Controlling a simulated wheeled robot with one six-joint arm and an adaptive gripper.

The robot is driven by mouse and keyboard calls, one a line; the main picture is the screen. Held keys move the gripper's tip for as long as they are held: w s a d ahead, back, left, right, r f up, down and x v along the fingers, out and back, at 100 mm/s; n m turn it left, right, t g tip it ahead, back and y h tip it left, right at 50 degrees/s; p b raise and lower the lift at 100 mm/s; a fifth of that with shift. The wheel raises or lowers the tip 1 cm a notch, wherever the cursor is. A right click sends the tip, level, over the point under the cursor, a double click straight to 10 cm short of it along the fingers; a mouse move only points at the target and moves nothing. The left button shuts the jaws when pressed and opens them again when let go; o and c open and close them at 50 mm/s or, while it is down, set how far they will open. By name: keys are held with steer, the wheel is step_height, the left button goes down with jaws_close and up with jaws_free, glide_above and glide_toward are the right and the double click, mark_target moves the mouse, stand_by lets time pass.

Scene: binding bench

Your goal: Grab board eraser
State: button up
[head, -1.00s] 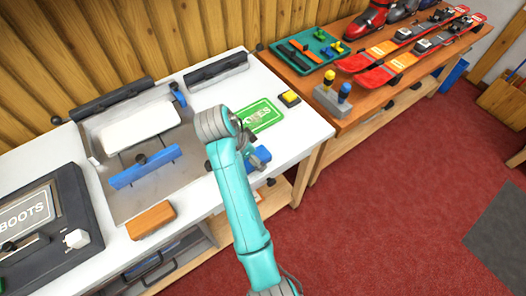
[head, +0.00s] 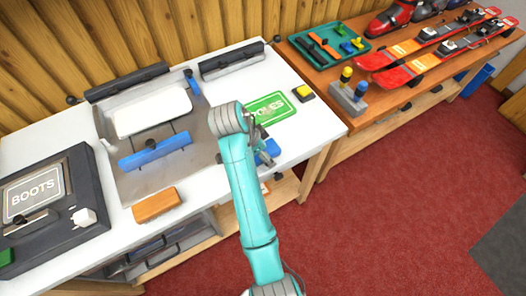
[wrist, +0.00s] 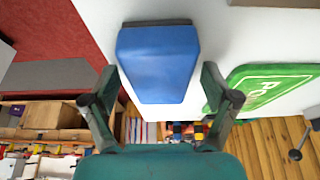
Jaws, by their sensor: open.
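A blue block with a dark grey strip along one edge, which looks like the board eraser (wrist: 158,62), lies on the white bench top in the wrist view. In the head view the eraser (head: 267,152) is at the bench's front right, partly hidden by my arm. My gripper (wrist: 160,82) is open, its two dark fingers spread to either side of the eraser's near end in the wrist view. I see no contact. The fingers (head: 261,140) are mostly hidden behind my wrist in the head view.
A green sign (head: 272,112) lies close beside the eraser, with a yellow-topped block (head: 304,92) beyond. An orange-brown block (head: 157,205) sits near the front edge. A metal tray (head: 190,160) with a blue bar (head: 155,151) lies left of my arm. A wooden bench (head: 385,100) holds skis.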

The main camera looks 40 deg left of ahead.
steer(key=c, duration=1.3)
steer(key=shift+o, duration=0.2)
